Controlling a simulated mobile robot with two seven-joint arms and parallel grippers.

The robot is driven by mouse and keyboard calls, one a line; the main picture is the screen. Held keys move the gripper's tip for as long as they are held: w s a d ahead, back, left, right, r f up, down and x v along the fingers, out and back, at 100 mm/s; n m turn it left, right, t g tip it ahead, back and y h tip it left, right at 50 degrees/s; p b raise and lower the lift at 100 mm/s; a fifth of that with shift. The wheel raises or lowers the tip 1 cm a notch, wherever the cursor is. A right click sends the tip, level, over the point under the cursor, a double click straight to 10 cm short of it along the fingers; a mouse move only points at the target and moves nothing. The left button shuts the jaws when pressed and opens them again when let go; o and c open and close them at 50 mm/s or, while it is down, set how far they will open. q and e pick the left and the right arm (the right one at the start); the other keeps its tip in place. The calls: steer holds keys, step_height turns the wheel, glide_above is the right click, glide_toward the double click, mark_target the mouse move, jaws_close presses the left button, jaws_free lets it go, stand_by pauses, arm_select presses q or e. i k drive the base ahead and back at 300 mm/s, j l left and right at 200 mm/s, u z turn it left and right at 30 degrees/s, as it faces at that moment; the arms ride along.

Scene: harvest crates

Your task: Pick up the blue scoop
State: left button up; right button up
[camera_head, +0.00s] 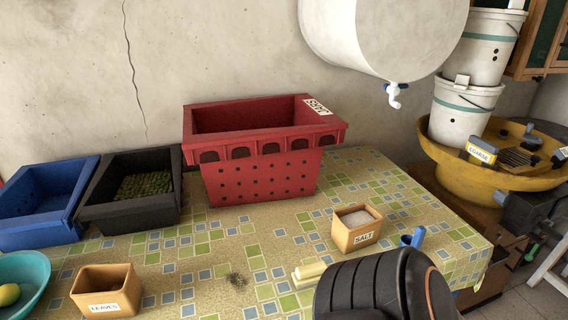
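The blue scoop (417,237) is on the patterned tablecloth near the table's right front, just right of the small wooden salt box (343,238). Its upright handle shows. Its lower part is partly hidden behind a black ribbed rounded part, which seems to be my own arm. No gripper fingers can be made out in the head view, and nothing is seen holding the scoop.
A red crate (262,178) stands at the table's back middle. Blue (35,235) and black (130,219) crates are at left. A leaves box (107,290), teal bowl (40,268) and pale block-like item (309,273) lie in front. White buckets (462,108) stand on a yellow round stand (455,179).

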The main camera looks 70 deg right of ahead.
mark_target(415, 240)
steer(key=z, duration=2.7)
steer(key=i+l+u, duration=0.1)
steer(key=l+u, duration=0.15)
steer(key=l, duration=0.15)
steer(key=i+l+u, duration=0.2)
steer(key=l, duration=0.25)
steer(key=k, duration=0.1)
